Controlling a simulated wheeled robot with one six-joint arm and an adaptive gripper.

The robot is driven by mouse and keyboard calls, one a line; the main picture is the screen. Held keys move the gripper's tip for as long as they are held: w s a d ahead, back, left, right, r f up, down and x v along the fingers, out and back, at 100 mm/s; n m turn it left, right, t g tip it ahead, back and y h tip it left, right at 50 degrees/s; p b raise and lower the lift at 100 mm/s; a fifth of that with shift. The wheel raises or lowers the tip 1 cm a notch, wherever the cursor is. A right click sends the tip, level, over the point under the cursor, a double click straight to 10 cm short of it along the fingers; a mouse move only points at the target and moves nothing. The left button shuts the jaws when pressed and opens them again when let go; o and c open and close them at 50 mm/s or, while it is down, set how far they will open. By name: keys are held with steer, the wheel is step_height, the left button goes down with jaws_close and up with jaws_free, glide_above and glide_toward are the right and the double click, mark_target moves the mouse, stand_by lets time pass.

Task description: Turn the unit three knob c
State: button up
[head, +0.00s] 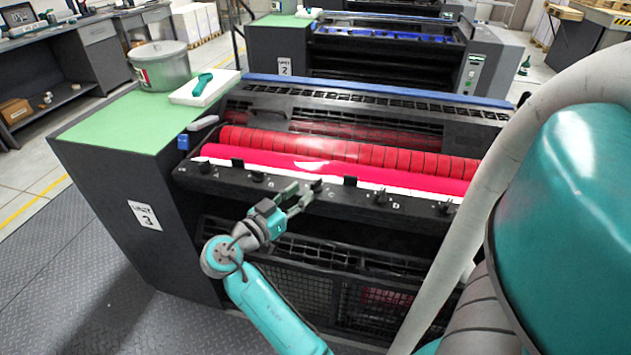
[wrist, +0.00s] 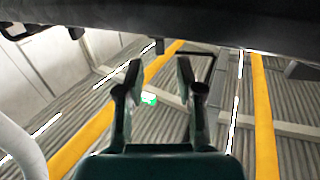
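Unit three (head: 145,215) is the near dark press with a green top and a "3" label. Its front rail carries small black knobs with white letters. The knob c (head: 316,186) is left of the letter C, at my gripper's tips and partly covered by them. My gripper (head: 301,191) reaches up to the rail from below left, its fingers apart. In the wrist view my gripper (wrist: 158,75) is open, with nothing seen between the fingers. I cannot tell whether a finger touches the knob.
Knob b (head: 258,177) and knob d (head: 380,197) stand either side on the rail. A taller black block (head: 350,180) is just right of the letter C. The red rollers (head: 340,150) lie behind the rail. A grey bucket (head: 160,68) and white tray (head: 203,90) stand at upper left.

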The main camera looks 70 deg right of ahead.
mark_target(312, 184)
steer(key=x, duration=0.6)
steer(key=shift+s+d, duration=0.15)
steer(key=shift+d, duration=0.15)
jaws_close()
